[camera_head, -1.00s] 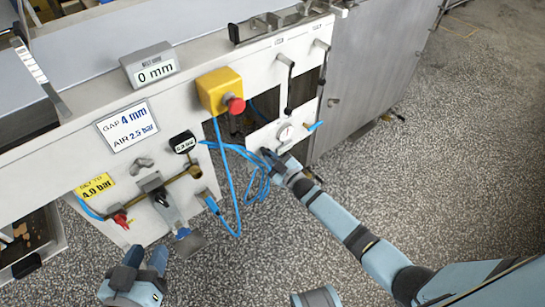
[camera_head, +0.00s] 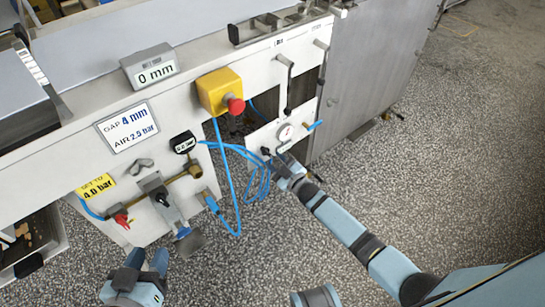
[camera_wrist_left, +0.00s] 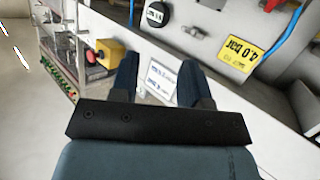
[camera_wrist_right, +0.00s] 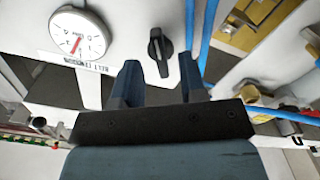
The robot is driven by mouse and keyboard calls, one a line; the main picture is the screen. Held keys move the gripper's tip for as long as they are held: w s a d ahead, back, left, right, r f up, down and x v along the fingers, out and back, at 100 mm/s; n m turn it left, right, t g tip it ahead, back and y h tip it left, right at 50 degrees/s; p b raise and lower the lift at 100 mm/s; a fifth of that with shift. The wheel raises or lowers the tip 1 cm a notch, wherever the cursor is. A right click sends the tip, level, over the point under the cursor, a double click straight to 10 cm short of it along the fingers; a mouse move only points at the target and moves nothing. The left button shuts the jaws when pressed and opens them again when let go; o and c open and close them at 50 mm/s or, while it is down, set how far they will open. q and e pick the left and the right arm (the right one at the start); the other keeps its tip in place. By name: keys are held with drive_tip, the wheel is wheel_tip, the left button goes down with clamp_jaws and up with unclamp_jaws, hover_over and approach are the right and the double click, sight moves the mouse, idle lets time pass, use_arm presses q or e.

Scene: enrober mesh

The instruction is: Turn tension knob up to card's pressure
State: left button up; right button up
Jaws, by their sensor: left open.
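The gauge also shows in the head view (camera_head: 285,132). My right gripper (camera_wrist_right: 160,75) is open, its fingers apart, with the knob in view between and beyond them. It appears clear of the knob. A white card (camera_head: 128,127) reads GAP 4 mm, AIR 2.5 bar. My left gripper (camera_head: 146,262) is open and empty at the lower left, in front of the machine.
A yellow tag (camera_head: 96,187) reads 4.0 bar, near a valve with brass pipe and a digital readout (camera_head: 183,143). A yellow box with a red button (camera_head: 235,105) and loose blue hoses (camera_head: 230,190) are left of my right gripper. A display (camera_head: 150,66) reads 0 mm.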

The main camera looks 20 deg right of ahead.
use_arm(q)
drive_tip(key=f, duration=0.1)
drive_tip(key=s+a+f+g+p, duration=0.1)
drive_tip(key=a+f+g+y+p, duration=0.1)
drive_tip(key=shift+s+f, duration=0.4)
use_arm(e)
drive_tip(key=v, duration=1.1)
drive_tip(key=shift+s, duration=0.25)
drive_tip(key=shift+r, duration=0.1)
